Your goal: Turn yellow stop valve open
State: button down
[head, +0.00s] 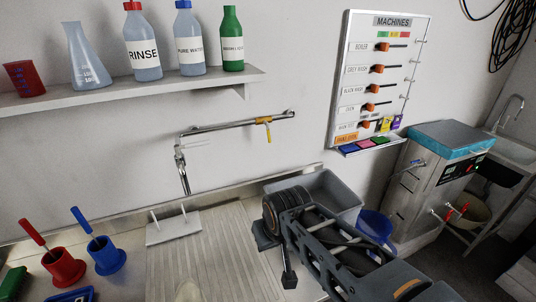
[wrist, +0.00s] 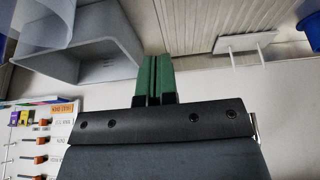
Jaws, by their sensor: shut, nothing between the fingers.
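The yellow stop valve (head: 266,122) sits on a chrome pipe (head: 225,127) on the wall in the head view. Its small yellow lever hangs down from the pipe. My gripper shows in the wrist view as two green fingers (wrist: 156,78) side by side, shut and empty. The fingers are apart from the valve, which is not seen in the wrist view. In the head view my arm is over the right end of the counter, lower than the valve and to its right. My fingertips cannot be made out there.
A shelf (head: 120,93) with bottles and a flask is above left of the pipe. A grey basin (head: 335,188) stands behind my arm. The machines board (head: 345,75) is on the wall to the right. The wall around the valve is clear.

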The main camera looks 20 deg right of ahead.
aim_at(268, 132)
jog(key=u, duration=2.4)
jog(key=k, duration=0.55)
jog(key=z, duration=1.15)
jog(key=i, duration=0.25)
jog(key=u, duration=0.1)
